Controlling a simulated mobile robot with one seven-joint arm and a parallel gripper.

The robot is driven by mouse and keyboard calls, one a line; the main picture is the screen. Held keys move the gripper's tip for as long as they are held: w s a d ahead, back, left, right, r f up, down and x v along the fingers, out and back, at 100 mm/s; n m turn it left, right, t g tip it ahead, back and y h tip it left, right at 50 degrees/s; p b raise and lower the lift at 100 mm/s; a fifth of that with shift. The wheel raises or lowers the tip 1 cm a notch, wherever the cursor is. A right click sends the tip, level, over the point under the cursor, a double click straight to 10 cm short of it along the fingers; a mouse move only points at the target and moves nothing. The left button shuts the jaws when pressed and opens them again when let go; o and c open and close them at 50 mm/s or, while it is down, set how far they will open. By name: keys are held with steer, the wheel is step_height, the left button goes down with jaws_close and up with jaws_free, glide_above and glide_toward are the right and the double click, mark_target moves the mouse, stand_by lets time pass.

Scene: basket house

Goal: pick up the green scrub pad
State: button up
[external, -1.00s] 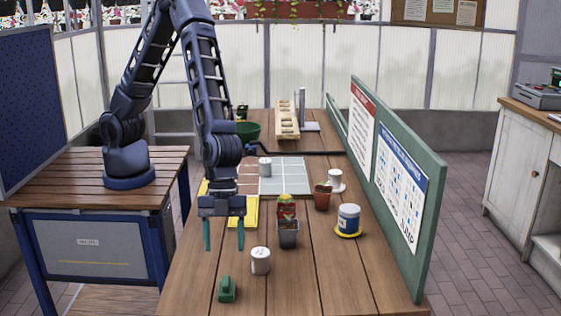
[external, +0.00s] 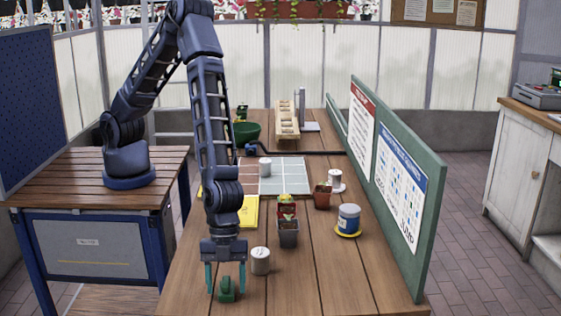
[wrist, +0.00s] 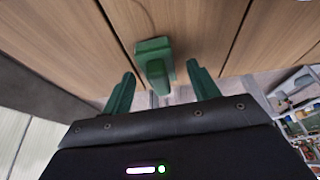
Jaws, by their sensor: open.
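The green scrub pad (external: 227,291) lies on the wooden table near its front edge, with a raised green grip on top. It also shows in the wrist view (wrist: 155,62), just beyond the fingertips and roughly centred between them. My gripper (external: 227,290) is open, pointing down, with one green finger on each side of the pad in the external view. In the wrist view the open fingers (wrist: 164,80) hold nothing. I cannot tell whether the fingers touch the pad.
A white canister (external: 260,261) stands close to the right of my gripper. A green board (external: 418,255) edges the table's right side. The front-right table is clear.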

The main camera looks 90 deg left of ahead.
steer(key=c, duration=1.1)
steer(key=shift+o, duration=0.2)
